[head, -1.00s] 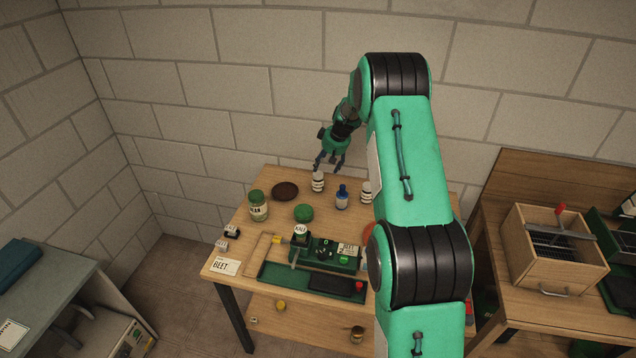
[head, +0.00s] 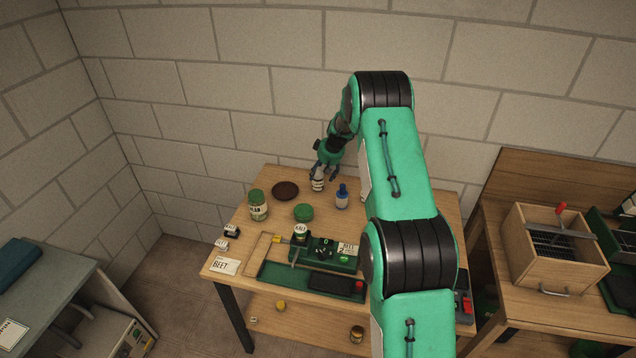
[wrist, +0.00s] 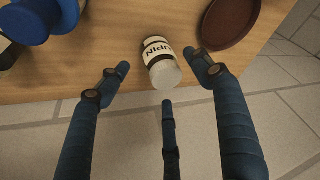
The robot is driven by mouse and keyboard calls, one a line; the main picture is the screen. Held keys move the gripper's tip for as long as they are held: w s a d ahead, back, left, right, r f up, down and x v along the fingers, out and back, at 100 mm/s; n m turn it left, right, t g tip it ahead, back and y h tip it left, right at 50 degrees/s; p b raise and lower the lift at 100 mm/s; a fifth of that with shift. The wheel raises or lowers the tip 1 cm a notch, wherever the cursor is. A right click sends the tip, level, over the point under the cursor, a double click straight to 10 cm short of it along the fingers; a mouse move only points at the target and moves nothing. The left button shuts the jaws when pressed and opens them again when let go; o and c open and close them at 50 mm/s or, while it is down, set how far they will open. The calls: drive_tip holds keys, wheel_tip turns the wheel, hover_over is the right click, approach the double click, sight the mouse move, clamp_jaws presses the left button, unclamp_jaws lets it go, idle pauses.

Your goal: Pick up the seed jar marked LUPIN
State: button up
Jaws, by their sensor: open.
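The LUPIN jar (wrist: 158,58) is small, with a pale lid and a white label with dark letters ending in "UPIN". In the wrist view it stands near the table edge, between the spread fingers of my gripper (wrist: 160,88). The fingers are open and none visibly grips the jar. In the head view the jar (head: 318,185) stands at the back of the wooden table (head: 385,185), directly below my gripper (head: 324,173), which partly covers its top.
A blue bottle (head: 342,199) stands right of the jar, and a brown dish (head: 285,190) lies to its left. The block wall is close behind.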

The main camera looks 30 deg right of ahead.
sight(318, 179)
drive_tip(key=shift+w+f, duration=0.25)
drive_tip(key=shift+f, duration=0.3)
drive_tip(key=shift+f, duration=0.15)
drive_tip(key=shift+x, duration=2.45)
drive_tip(key=shift+a, duration=0.1)
drive_tip(key=c, duration=1.2)
